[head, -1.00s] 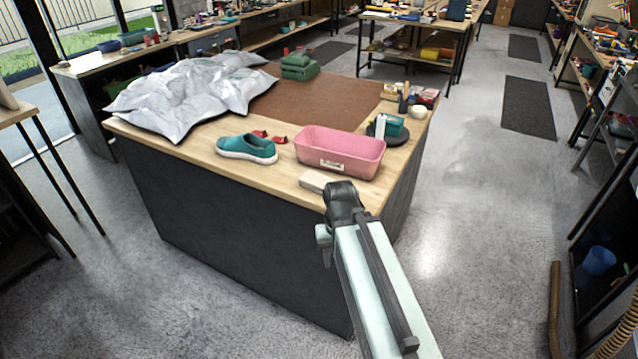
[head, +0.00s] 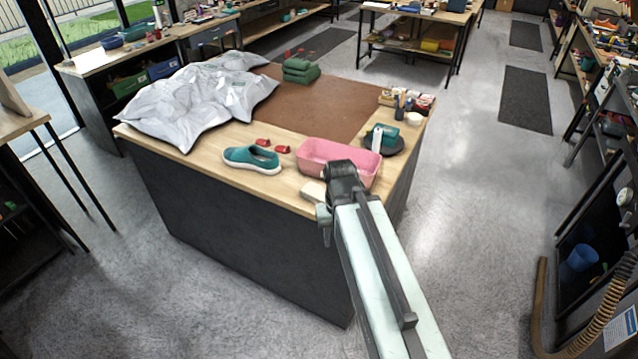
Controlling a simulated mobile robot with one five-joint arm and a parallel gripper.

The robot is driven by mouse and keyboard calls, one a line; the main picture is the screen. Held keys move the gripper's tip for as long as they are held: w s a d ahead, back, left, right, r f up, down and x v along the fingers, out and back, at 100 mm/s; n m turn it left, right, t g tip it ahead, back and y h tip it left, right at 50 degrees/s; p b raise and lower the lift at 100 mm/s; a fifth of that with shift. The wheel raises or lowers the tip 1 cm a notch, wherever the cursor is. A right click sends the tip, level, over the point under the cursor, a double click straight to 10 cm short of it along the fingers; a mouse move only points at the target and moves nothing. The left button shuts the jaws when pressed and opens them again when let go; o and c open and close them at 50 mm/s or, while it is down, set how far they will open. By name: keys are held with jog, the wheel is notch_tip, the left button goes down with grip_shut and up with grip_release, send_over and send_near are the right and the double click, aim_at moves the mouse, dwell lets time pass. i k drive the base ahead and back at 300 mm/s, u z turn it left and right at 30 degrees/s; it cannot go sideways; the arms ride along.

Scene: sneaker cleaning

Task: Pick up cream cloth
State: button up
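A small cream block-like item (head: 312,191), which looks like the folded cream cloth, lies on the wooden front edge of the workbench (head: 215,160) in the head view. Its right side is hidden behind my arm. My arm reaches up from the bottom of the picture, and its dark end joint stands in front of the pink bin (head: 310,158). My gripper (head: 326,222) shows only as a small dark part below that joint, close to the cloth in the picture. Its fingers are too small and hidden to tell open from shut, or whether it touches the cloth.
A teal shoe (head: 251,159) and red pieces (head: 282,149) lie left of the bin. A grey-white crumpled bag (head: 195,100) covers the bench's left end. Green folded cloths (head: 301,72) sit at the back. A dark round stand (head: 392,146) is at right.

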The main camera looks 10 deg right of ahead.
aim_at(313, 193)
jog(key=u, duration=0.25)
jog(key=i, duration=0.9)
jog(key=u, duration=1.45)
